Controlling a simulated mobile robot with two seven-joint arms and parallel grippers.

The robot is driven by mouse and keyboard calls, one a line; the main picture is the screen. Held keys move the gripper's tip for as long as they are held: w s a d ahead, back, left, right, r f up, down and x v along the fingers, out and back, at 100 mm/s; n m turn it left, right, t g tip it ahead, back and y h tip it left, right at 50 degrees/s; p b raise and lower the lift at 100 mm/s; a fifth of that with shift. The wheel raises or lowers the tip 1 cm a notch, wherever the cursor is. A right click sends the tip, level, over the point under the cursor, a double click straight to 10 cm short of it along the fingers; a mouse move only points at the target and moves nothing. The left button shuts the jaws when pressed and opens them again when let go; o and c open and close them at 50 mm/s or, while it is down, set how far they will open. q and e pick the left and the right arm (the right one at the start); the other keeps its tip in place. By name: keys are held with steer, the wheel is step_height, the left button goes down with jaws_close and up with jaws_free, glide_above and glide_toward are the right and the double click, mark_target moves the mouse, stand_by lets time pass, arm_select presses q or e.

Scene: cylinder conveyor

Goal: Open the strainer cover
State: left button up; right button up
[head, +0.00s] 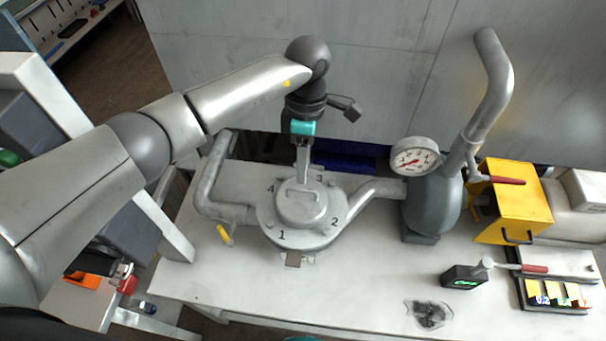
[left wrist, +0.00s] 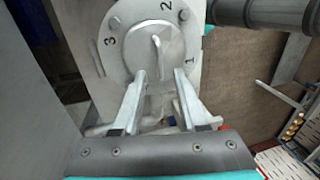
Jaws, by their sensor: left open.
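The strainer (head: 264,222) is a round grey flanged body on the white table, with numbers around its rim. Its round cover (head: 290,211) sits flat on top, with a raised bar handle (head: 311,206) across it. The cover and handle (left wrist: 157,46) also show in the left wrist view. My left gripper (head: 303,181) points down at the far side of the cover. In the left wrist view its two fingers (left wrist: 160,75) are apart, with their tips near the handle and nothing held between them. My right gripper is not in view.
A pressure gauge (head: 415,157) and grey vessel (head: 430,205) stand at right, beside a yellow box (head: 515,200). A small black display (head: 463,277) sits front right. A wall closes the back.

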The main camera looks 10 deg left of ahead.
arm_select(q)
glide_above(303, 195)
steer(key=shift+f+p, duration=0.3)
steer(key=shift+f, duration=2.05)
jaws_close()
